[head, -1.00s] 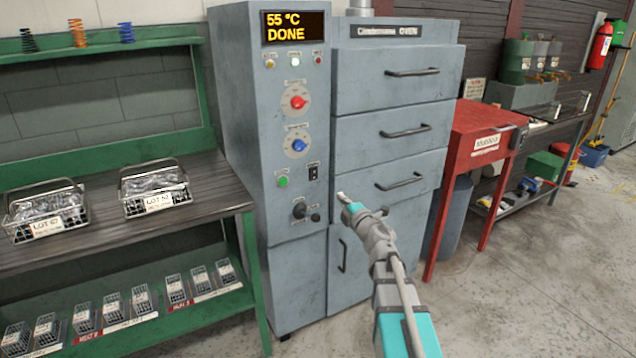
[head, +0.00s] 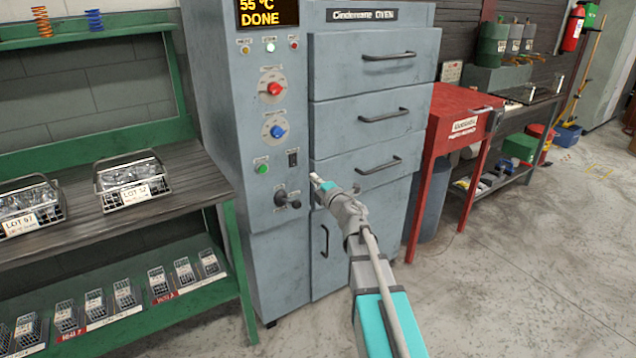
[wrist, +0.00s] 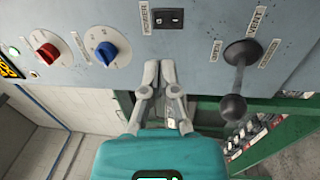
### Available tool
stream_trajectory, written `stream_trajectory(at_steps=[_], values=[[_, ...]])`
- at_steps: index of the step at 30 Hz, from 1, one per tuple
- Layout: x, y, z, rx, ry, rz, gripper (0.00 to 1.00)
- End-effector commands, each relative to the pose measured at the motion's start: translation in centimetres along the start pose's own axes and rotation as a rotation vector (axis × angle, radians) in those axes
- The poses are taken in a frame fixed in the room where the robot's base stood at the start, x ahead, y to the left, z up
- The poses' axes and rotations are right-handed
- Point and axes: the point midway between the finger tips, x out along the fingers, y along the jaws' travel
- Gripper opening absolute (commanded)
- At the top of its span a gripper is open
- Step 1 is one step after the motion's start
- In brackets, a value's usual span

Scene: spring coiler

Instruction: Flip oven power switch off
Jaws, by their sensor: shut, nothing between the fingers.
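The grey oven cabinet (head: 375,135) has a control panel on its left column, and its display reads "55 °C DONE". A small black rocker switch (head: 293,158) sits on the panel beside a green button (head: 262,168); it also shows at the top of the wrist view (wrist: 168,20). My gripper (head: 316,180) is shut and empty, right of both switches in the head view. Its fingertips (wrist: 159,66) appear apart from both.
A red knob (head: 271,88) and a blue knob (head: 275,130) sit higher on the panel. Oven drawers with bar handles (head: 384,117) are on the right. The floor in front is clear.

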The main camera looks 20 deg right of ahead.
Motion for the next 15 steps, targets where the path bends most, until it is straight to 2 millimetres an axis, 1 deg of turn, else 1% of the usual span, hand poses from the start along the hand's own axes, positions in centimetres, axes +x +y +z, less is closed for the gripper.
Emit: stream_trajectory(at_steps=[1, 15], values=[[1.1, 0.1, 0.1, 0.0, 0.001, 0.0, 0.0], [8.1, 0.1, 0.1, 0.0, 0.001, 0.0, 0.0]])
